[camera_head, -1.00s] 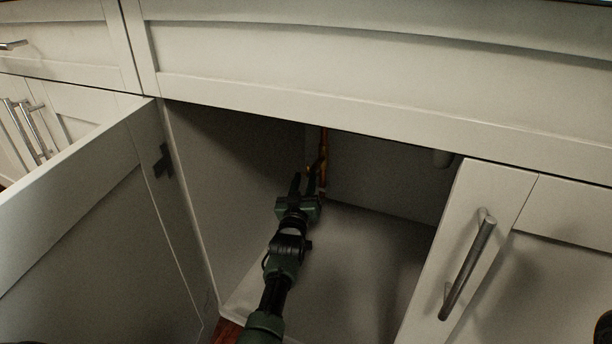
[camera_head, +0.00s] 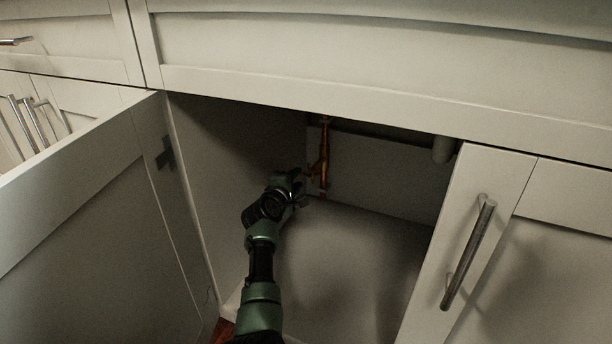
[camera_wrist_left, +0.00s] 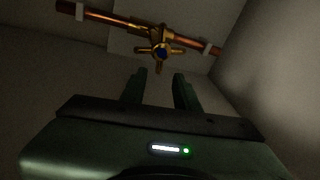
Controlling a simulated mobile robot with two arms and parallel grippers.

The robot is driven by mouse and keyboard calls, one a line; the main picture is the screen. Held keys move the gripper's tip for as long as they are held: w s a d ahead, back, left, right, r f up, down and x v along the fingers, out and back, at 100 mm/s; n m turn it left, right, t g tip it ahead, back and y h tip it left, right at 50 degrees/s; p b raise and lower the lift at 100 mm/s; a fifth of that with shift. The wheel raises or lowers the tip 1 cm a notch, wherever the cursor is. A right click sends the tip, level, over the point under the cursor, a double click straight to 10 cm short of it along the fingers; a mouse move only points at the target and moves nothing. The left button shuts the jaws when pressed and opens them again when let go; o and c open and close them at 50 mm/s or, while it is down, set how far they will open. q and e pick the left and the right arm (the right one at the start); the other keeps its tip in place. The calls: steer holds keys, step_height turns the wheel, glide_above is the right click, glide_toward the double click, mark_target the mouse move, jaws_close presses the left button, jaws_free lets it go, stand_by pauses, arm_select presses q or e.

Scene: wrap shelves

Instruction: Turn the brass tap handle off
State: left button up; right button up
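The brass tap (camera_head: 319,171) sits on a vertical copper pipe at the back of the open cabinet. My left gripper (camera_head: 302,186) is inside the cabinet, just left of the tap in the head view. In the left wrist view its two fingers (camera_wrist_left: 161,80) are apart with nothing between them, pointing at the handle. The fingertips look short of the handle, with a gap. In the head view the fingers are small and dark. My right gripper is not in view.
The open cabinet door (camera_head: 95,220) stands on the left, and the closed door with a bar handle (camera_head: 468,254) is on the right. The cabinet floor (camera_head: 345,260) is bare. A pale pipe end (camera_head: 443,149) hangs at the upper right inside. The copper pipe (camera_wrist_left: 105,17) is clipped to a back panel.

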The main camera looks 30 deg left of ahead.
mark_target(303, 174)
arm_select(q)
steer(key=shift+n, duration=0.3)
steer(key=b+x, duration=0.4)
steer(key=x, duration=0.1)
steer(key=b+x, duration=0.2)
steer(key=shift+w+d, duration=0.3)
steer(key=shift+w, duration=0.05)
jaws_close()
steer(key=shift+r, duration=0.1)
